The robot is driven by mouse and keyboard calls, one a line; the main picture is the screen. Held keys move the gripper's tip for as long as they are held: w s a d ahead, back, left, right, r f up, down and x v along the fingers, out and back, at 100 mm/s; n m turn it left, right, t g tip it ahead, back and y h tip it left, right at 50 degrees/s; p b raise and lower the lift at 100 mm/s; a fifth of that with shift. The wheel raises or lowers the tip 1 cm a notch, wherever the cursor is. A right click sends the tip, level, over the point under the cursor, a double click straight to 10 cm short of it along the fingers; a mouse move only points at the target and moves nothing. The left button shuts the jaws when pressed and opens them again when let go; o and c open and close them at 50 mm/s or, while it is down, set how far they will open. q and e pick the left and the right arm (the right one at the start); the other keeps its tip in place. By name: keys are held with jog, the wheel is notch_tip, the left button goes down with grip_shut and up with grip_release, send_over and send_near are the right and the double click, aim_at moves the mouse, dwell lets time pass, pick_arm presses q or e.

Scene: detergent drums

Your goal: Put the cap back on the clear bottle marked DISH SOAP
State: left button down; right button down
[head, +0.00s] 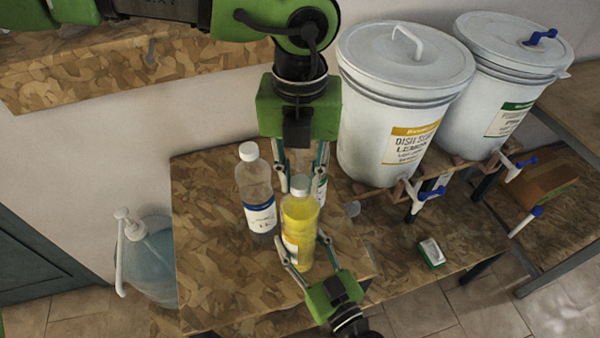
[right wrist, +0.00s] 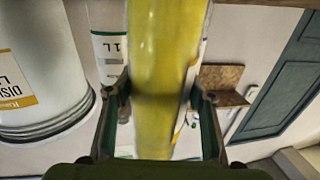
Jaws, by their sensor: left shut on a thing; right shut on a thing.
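A clear bottle of yellow liquid (head: 298,232) stands upright at the front of the wooden bench; its label is turned aside and unreadable. It also fills the middle of the right wrist view (right wrist: 157,75). My right gripper (head: 306,258) is shut on its lower body, one finger on each side. A grey cap (head: 301,184) is at the bottle's top, between the fingers of my left gripper (head: 302,182), which comes down from above and is shut on it. I cannot tell whether the cap sits fully on the neck.
A clear bottle with white cap and blue label (head: 257,192) stands close left. A green-labelled bottle (right wrist: 107,45) is behind. White drums (head: 390,120) (head: 495,95) with taps stand right. A small grey disc (head: 352,208) and a green-and-white block (head: 431,252) lie on the bench.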

pick_arm(q)
jog(key=m, duration=1.3)
jog(key=shift+f+m, duration=0.1)
jog(key=shift+m, duration=0.3)
jog(key=m, duration=0.4)
jog(key=c, duration=1.7)
grip_release()
jog(key=shift+r, duration=0.2)
notch_tip(320, 180, up, 12)
jog(key=shift+f, duration=0.15)
pick_arm(e)
jog(key=c, duration=0.9)
grip_release()
